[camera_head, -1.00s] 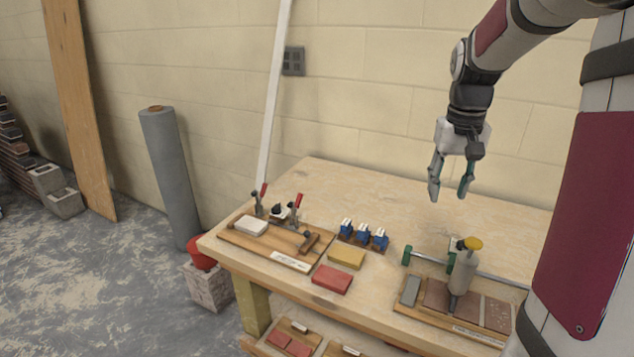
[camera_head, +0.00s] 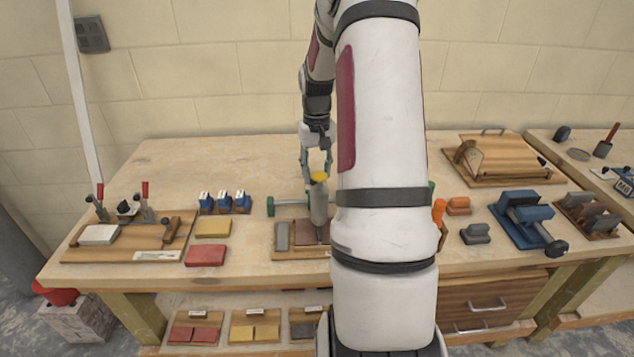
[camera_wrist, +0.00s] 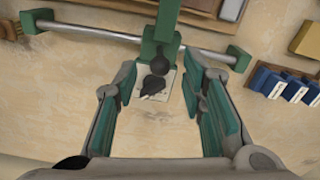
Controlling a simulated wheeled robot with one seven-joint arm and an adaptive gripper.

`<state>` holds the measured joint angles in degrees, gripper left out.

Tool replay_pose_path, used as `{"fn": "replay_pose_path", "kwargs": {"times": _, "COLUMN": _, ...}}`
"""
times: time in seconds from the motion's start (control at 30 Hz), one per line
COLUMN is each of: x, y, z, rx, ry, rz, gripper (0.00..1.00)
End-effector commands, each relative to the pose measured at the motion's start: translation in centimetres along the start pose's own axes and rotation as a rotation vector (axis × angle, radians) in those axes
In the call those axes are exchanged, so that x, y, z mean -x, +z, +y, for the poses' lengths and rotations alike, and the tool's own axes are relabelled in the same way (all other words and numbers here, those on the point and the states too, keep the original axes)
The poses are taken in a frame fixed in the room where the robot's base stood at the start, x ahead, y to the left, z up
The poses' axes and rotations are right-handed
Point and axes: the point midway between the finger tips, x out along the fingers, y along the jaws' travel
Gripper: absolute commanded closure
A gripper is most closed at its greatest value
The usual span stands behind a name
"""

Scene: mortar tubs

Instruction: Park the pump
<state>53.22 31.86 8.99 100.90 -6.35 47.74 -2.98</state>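A grey cylinder with a yellow cap (camera_head: 318,200), which may be the pump, stands upright on a wooden board (camera_head: 288,254) with tiles, partly hidden by my arm. Behind it a metal bar with green ends (camera_head: 270,207) lies on the table; the bar also shows in the wrist view (camera_wrist: 90,33). A green post with a dark knob (camera_wrist: 163,30) crosses it there, beside a white plate with a black pointer (camera_wrist: 155,88). My gripper (camera_head: 317,160) is above and behind the cylinder. In the wrist view my gripper (camera_wrist: 160,80) has its fingers apart, with nothing gripped between them.
Blue blocks (camera_head: 224,202), a yellow brick (camera_head: 212,228), a red brick (camera_head: 206,255) and a clamp board (camera_head: 110,250) lie left. Blue tools (camera_head: 525,215) and a wooden board with a handle (camera_head: 500,160) lie right. The table behind the blue blocks is clear.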

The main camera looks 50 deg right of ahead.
Motion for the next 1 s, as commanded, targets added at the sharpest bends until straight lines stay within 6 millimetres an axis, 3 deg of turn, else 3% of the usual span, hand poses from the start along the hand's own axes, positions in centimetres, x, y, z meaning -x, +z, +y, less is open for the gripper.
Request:
{"fn": "replay_pose_path", "kwargs": {"times": 0.1, "x": -2.0, "y": 0.1, "z": 0.0, "rx": 0.001, "ry": 0.000, "rz": -0.004, "gripper": 0.63}}
{"fn": "replay_pose_path", "kwargs": {"times": 0.3, "x": -4.0, "y": 0.1, "z": 0.0, "rx": 0.000, "ry": 0.000, "rz": -0.001, "gripper": 0.63}}
{"fn": "replay_pose_path", "kwargs": {"times": 0.67, "x": -4.4, "y": 0.0, "z": 0.0, "rx": 0.000, "ry": 0.000, "rz": 0.000, "gripper": 0.63}}
{"fn": "replay_pose_path", "kwargs": {"times": 0.83, "x": -4.4, "y": 0.0, "z": 0.0, "rx": 0.000, "ry": 0.000, "rz": 0.000, "gripper": 0.99}}
{"fn": "replay_pose_path", "kwargs": {"times": 1.0, "x": -4.4, "y": 0.0, "z": 0.0, "rx": 0.000, "ry": 0.000, "rz": 0.000, "gripper": 1.00}}
